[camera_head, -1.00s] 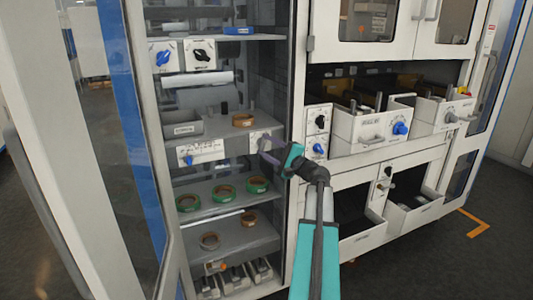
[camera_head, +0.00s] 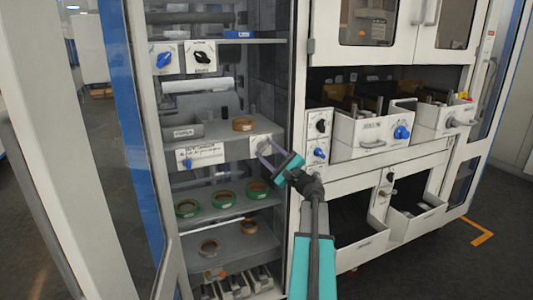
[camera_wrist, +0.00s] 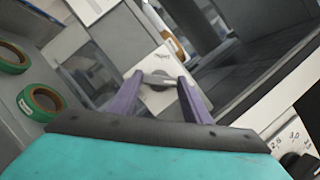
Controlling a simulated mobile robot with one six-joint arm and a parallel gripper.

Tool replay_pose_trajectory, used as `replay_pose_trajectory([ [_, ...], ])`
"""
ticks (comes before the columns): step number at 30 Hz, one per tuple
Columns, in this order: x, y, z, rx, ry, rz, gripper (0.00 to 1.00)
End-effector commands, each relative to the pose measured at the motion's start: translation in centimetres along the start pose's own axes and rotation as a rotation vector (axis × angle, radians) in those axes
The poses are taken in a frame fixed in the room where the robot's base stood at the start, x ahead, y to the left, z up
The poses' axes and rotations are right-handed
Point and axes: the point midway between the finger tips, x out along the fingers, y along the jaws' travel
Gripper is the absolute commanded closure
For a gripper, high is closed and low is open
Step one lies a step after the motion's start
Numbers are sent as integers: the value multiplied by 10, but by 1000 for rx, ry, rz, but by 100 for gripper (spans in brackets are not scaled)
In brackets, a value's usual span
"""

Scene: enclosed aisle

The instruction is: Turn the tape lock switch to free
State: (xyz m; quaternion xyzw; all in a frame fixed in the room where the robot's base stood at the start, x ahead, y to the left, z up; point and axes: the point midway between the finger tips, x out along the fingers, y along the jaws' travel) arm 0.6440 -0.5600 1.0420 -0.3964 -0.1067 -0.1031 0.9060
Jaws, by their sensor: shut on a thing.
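A small white switch plate (camera_head: 261,142) is fixed at the right end of a shelf edge inside the open cabinet. In the wrist view the plate (camera_wrist: 165,99) carries a dark label too small to read for sure. A grey bar-shaped knob (camera_wrist: 157,78) stands out from it. My gripper (camera_head: 260,146), with purple fingers and a teal body, reaches the plate from the lower right. In the wrist view my gripper (camera_wrist: 157,79) is shut on the knob, a fingertip at each end. The fingers hide the knob's ends; I cannot tell which setting it points to.
Another plate with a blue knob (camera_head: 188,163) sits left on the same shelf edge. Green tape rolls (camera_head: 222,198) lie on the shelf below. The cabinet post (camera_head: 299,120) stands close right of my gripper. The open glass door (camera_head: 120,190) is on the left.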

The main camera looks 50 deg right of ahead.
Motion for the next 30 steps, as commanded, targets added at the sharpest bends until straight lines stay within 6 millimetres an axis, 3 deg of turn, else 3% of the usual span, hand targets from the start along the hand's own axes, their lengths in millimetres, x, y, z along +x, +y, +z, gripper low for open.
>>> replay_pose_trajectory([
  [4,-1,0,-1,3,2,0,79],
  [5,-1,0,-1,3,2,0,51],
  [8,-1,0,-1,2,1,0,38],
  [20,-3,1,0,0,0,1,38],
  [30,-36,2,0,0,2,0,38],
])
